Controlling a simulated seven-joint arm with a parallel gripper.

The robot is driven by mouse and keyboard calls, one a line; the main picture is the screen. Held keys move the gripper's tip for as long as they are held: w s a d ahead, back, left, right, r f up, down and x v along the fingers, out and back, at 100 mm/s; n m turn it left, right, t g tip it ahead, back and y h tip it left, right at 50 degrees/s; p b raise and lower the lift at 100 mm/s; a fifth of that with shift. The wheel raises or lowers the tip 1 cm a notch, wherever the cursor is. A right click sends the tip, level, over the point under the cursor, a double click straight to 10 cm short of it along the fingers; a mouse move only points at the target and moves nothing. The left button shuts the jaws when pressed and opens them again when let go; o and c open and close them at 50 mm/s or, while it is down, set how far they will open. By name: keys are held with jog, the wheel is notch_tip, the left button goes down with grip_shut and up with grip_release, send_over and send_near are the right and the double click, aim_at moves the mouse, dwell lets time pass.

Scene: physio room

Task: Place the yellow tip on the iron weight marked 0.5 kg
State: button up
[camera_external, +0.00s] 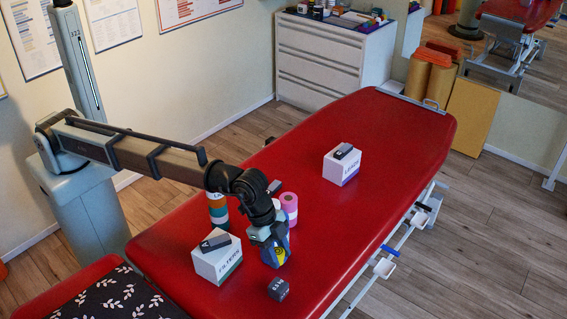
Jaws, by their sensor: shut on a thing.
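My gripper (267,236) points down over the red treatment table and is shut on a blue-grey thing. The yellow tip (278,254) shows at the lower part of this held thing, low over the table; I cannot tell if it touches the surface. A small dark block (278,290) with pale marking lies on the table just in front of the gripper, apart from the held thing. It looks like the iron weight, but its marking is too small to read surely. The gripper's fingers are partly hidden.
A white box (219,264) with a dark block (214,242) on top stands left of my gripper. Another white box (342,168) bears a dark block (344,151). The right of the table (400,150) is clear.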

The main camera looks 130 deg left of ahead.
aim_at(284, 287)
jog(key=shift+w+f+n+y, duration=0.1)
jog(key=shift+n+y, duration=0.3)
jog(key=shift+n, duration=0.6)
jog(key=shift+f, duration=4.9)
jog(key=shift+f, duration=0.1)
jog(key=o, duration=1)
jog(key=shift+o, duration=0.2)
jog(key=v, duration=1.2)
jog(key=shift+w, duration=0.1)
